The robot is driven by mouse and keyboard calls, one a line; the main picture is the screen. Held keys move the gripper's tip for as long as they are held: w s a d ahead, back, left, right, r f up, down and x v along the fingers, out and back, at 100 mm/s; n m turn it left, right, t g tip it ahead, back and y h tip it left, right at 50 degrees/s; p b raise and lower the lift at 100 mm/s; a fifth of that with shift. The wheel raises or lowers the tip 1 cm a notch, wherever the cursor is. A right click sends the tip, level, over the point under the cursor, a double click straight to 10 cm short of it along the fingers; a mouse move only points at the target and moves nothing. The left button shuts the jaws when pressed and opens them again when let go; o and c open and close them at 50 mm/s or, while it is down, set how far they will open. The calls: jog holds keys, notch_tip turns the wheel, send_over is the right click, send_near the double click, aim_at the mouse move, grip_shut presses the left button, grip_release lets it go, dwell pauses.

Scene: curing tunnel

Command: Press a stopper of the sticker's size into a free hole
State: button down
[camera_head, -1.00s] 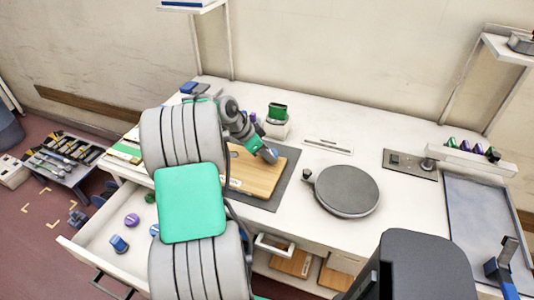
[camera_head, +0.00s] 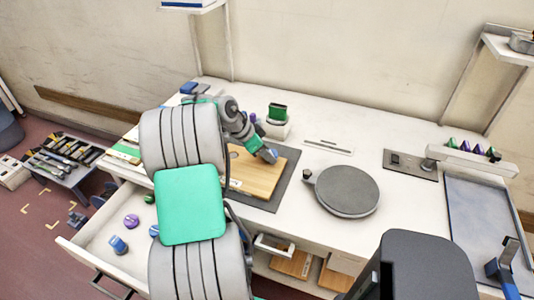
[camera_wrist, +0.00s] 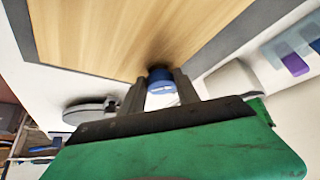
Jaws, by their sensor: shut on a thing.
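My gripper (camera_wrist: 160,84) is shut on a blue stopper (camera_wrist: 160,88), which shows between the two fingers in the wrist view. The stopper's far end meets a dark spot on the wooden board (camera_wrist: 120,30); whether this is a hole or shadow, and how deep the stopper sits, I cannot tell. In the head view my gripper (camera_head: 270,155) is over the upper right part of the board (camera_head: 262,178). A small pale label lies at the board's left edge, partly hidden by my arm. The sticker's size mark is not readable.
The open drawer (camera_head: 85,228) at left holds a purple stopper (camera_head: 131,221), a blue one (camera_head: 118,245) and others. A white holder with a green block (camera_head: 277,112) stands behind the board. A round grey turntable (camera_head: 346,191) is to the right. A rack (camera_head: 470,160) holds coloured pieces.

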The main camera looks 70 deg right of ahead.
jog(key=shift+f+b, duration=0.35)
dwell(0.4)
jog(key=c, duration=0.8)
grip_release()
jog(key=shift+o, duration=0.5)
jog(key=shift+o, duration=1.4)
jog(key=shift+r+p, duration=2.2)
jog(key=shift+r, duration=1.35)
